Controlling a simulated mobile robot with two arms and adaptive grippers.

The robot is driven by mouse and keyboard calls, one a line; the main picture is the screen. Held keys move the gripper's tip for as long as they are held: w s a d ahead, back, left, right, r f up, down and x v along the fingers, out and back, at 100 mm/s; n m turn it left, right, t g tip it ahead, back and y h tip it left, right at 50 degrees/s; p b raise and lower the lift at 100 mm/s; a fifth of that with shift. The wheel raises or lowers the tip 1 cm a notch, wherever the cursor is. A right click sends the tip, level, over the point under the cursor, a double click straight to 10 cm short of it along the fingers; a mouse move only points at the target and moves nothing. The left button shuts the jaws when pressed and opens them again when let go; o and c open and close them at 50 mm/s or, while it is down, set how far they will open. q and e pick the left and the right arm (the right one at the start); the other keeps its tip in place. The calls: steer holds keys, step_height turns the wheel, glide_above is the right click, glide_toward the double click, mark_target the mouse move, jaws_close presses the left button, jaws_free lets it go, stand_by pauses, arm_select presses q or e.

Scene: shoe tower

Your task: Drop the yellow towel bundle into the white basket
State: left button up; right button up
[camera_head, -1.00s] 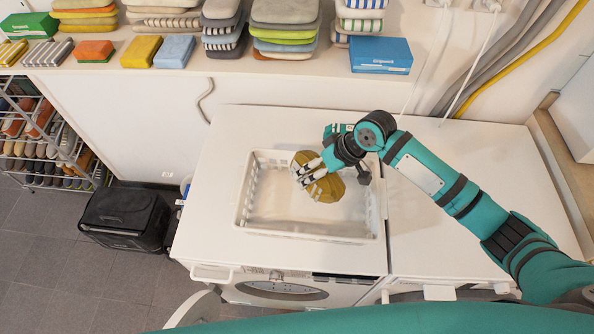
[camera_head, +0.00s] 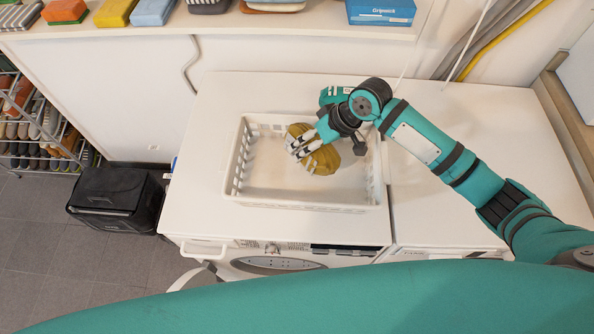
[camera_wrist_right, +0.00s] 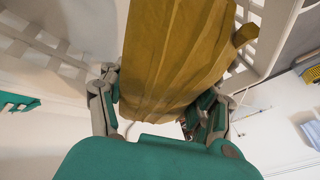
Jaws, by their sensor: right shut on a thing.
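The yellow towel bundle (camera_head: 322,160) is mustard-coloured and over the white basket (camera_head: 300,200) in the head view. My right gripper (camera_head: 303,147) is shut on it from above. In the right wrist view the bundle (camera_wrist_right: 175,60) fills the middle, with a finger of my right gripper (camera_wrist_right: 160,105) on each side of it. Basket walls with slots (camera_wrist_right: 40,45) show beside it. I cannot tell whether the bundle touches the basket floor. The basket's visible floor is otherwise empty. My left gripper is not in view.
The basket stands on a white washing machine top (camera_head: 215,120). Another white top (camera_head: 450,110) adjoins on the right, under my right arm. A shelf behind holds folded cloths (camera_head: 152,12) and a blue box (camera_head: 380,11). A black bin (camera_head: 117,200) stands on the floor at left.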

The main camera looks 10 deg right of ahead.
steer(key=o, duration=1.1)
steer(key=shift+w, duration=0.15)
steer(key=shift+o, duration=1.2)
steer(key=v, duration=1.2)
